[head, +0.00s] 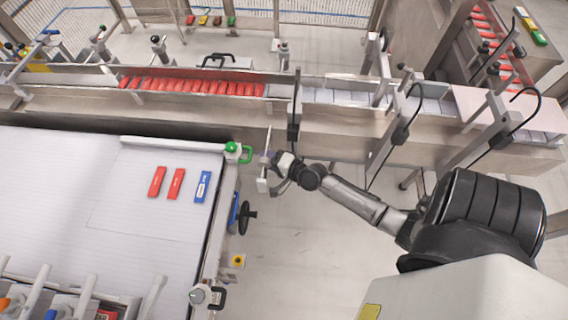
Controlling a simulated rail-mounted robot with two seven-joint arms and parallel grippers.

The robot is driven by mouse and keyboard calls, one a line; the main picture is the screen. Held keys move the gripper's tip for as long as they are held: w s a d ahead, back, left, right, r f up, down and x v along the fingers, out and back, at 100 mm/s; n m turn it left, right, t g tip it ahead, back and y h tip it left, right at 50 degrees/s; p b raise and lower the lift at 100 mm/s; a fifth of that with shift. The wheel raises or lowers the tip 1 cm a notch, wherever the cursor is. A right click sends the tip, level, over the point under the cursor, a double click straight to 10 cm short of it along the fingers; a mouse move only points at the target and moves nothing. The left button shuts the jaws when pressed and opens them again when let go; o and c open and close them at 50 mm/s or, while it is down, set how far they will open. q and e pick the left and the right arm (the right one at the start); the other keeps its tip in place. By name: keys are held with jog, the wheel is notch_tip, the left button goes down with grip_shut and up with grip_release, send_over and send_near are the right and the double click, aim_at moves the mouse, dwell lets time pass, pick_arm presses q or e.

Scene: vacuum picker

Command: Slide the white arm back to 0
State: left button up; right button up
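I cannot tell for certain which part is the white arm, and no 0 mark is readable. Several pale bars (88,292) stick up at the lower left, over the near end of the white ribbed belt (60,190). My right gripper (264,172) is beside the belt's right edge, just right of a green knob (232,147) with a small green handle. Its two fingers look apart, with nothing visible between them. My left gripper is not in view.
Two red packets (175,184) and a blue packet (202,186) lie on the belt. A metal conveyor (200,107) with a row of red packets (190,86) runs behind. A black handwheel (246,217) juts from the belt's side. Floor (310,250) right of it is clear.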

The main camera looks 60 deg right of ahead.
jog(key=v, duration=0.6)
jog(key=shift+s, duration=0.35)
dwell(0.3)
